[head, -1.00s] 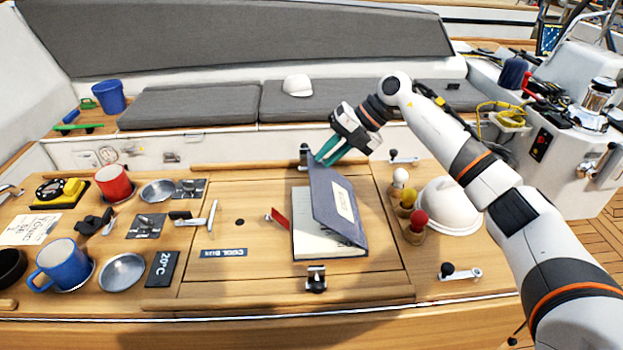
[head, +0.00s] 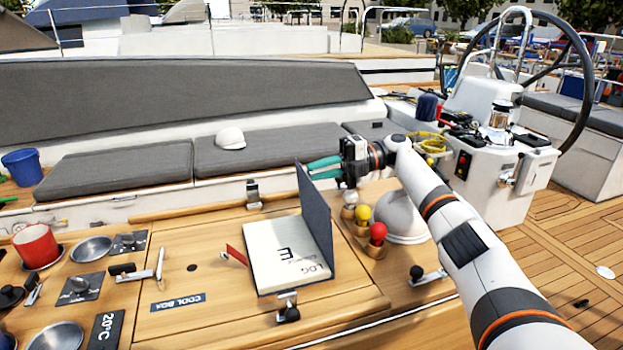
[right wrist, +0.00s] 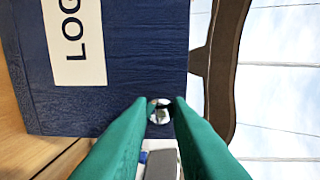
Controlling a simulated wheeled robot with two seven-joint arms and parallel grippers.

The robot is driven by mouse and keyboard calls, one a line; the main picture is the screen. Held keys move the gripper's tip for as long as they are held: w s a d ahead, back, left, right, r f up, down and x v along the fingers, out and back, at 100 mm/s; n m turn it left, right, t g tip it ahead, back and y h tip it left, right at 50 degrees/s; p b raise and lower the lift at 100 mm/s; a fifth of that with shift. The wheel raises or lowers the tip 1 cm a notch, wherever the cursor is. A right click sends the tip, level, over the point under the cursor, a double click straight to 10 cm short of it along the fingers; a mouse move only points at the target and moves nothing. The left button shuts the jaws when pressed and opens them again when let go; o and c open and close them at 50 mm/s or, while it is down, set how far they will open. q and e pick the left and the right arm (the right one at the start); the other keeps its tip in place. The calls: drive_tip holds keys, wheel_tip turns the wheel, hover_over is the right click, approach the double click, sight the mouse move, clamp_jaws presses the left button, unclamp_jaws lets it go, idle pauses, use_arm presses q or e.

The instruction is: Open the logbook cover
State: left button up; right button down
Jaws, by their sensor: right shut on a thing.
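The logbook (head: 272,262) lies on the wooden cockpit table with its white first page showing printed text. Its dark blue cover (head: 316,222) stands about upright along the right side of the pages. My left gripper is not in view.
Latches stand behind (head: 253,194) and in front (head: 288,308) of the book. Right of the cover are knobbed pegs, including a red one (head: 377,233), and a white dome (head: 402,215).

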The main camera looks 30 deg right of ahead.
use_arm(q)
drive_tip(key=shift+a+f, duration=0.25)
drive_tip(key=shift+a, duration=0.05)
use_arm(e)
drive_tip(key=shift+d+f, duration=0.1)
drive_tip(key=shift+d, duration=0.15)
drive_tip(key=shift+y, duration=0.3)
drive_tip(key=c, duration=1.3)
unclamp_jaws()
drive_tip(key=shift+s, duration=0.1)
